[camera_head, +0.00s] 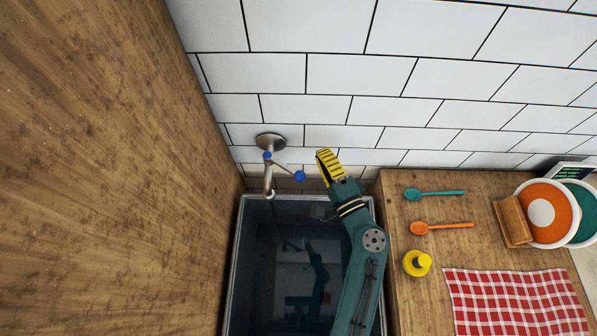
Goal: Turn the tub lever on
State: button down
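The tub tap (271,143) is mounted on the tiled wall, with its spout hanging over the back end of the tub (236,250). Its lever (285,167) is a thin metal rod that slants down to the right and ends in a blue ball (299,175). A second, smaller blue part shows near the tap body. My gripper (325,160), with yellow ribbed finger pads, is just right of the blue ball with a small gap in the picture. Its fingers overlap in this view, so their opening is hidden. No object shows in it.
A wooden panel (110,170) rises close on the left. The wooden counter (395,240) on the right holds teal and orange spoons (440,226), a yellow bottle (417,263), a checked cloth (515,302), and an orange-and-white dish (548,212). The tiled wall stands behind the tap.

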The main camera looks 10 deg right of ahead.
aim_at(281, 165)
jog(key=s+d+f+n+g+y+b, duration=0.1)
jog(key=s+d+f+n+g+y, duration=0.15)
jog(key=s+f, duration=0.2)
jog(key=w+a+p, duration=0.1)
jog(key=w+a, duration=0.4)
jog(key=a, duration=0.3)
jog(key=shift+w+a+r, duration=0.15)
jog(key=shift+a+r, duration=0.1)
jog(key=shift+m+p, duration=0.25)
jog(key=shift+p, duration=0.1)
